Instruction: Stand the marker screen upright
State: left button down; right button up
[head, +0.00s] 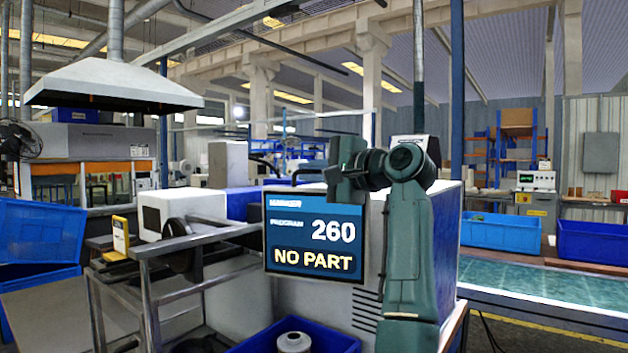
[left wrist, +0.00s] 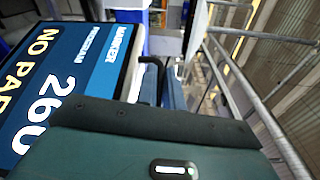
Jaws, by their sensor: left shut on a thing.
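The marker screen (head: 313,250) is a flat blue display reading "MARKER", "PROGRAM 260" and "NO PART". In the head view it faces me and looks upright. My left gripper (head: 347,180) is at its top right corner and covers part of that corner. My right gripper is not in view.
More blue bins (head: 40,235) are at far left.

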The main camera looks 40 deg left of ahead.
pick_arm(q)
jog(key=shift+f, duration=0.1)
jog(key=c, duration=1.8)
grip_release()
jog(key=shift+s+d, duration=0.1)
jog(key=d, duration=1.3)
jog(key=shift+r+b, duration=0.35)
jog(key=shift+r, duration=0.1)
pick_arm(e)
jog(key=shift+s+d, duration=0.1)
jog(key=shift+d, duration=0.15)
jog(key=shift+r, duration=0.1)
